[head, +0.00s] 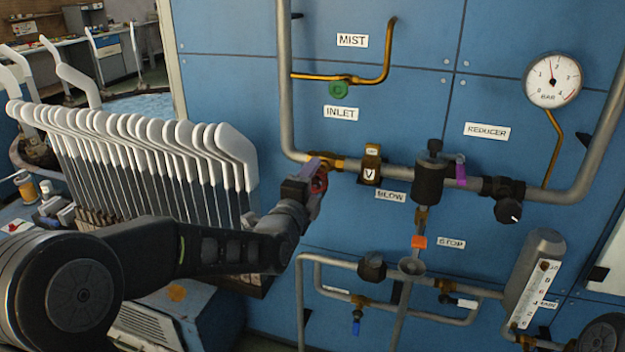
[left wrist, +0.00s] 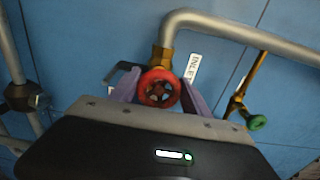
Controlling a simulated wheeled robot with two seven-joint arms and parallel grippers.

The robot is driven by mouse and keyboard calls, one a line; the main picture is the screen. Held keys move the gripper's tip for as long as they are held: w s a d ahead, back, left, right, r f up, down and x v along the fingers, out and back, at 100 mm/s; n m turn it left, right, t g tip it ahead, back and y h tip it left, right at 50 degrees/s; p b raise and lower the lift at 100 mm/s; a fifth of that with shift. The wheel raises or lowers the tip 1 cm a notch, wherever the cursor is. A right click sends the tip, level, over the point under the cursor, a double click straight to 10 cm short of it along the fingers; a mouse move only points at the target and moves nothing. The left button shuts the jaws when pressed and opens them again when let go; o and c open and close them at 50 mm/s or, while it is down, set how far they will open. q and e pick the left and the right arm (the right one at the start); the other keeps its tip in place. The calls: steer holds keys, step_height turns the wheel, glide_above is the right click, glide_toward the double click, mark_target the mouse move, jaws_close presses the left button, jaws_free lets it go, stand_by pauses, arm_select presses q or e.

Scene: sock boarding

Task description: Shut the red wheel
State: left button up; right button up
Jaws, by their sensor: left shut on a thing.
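The red wheel (head: 319,182) sits on a brass valve on the grey pipe, just below the INLET label. My left gripper (head: 314,178) is at the wheel and hides part of it in the head view. In the left wrist view the red wheel (left wrist: 159,87) lies between the two purple fingers of my left gripper (left wrist: 160,90), one at each side of its rim. The fingers are shut on the wheel. How far the wheel is turned cannot be told. My right gripper is not in view.
A green wheel (head: 338,90) is on the brass branch above. A black cylinder (head: 429,183), a purple lever (head: 461,172) and a pressure gauge (head: 553,80) are to the right. White sock boards (head: 236,150) stand in a row close to my left arm.

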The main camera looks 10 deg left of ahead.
arm_select(q)
steer(key=shift+f, duration=0.15)
steer(key=o, duration=1.4)
steer(key=s, duration=0.7)
steer(key=shift+s+a, duration=0.25)
steer(key=shift+s, duration=0.15)
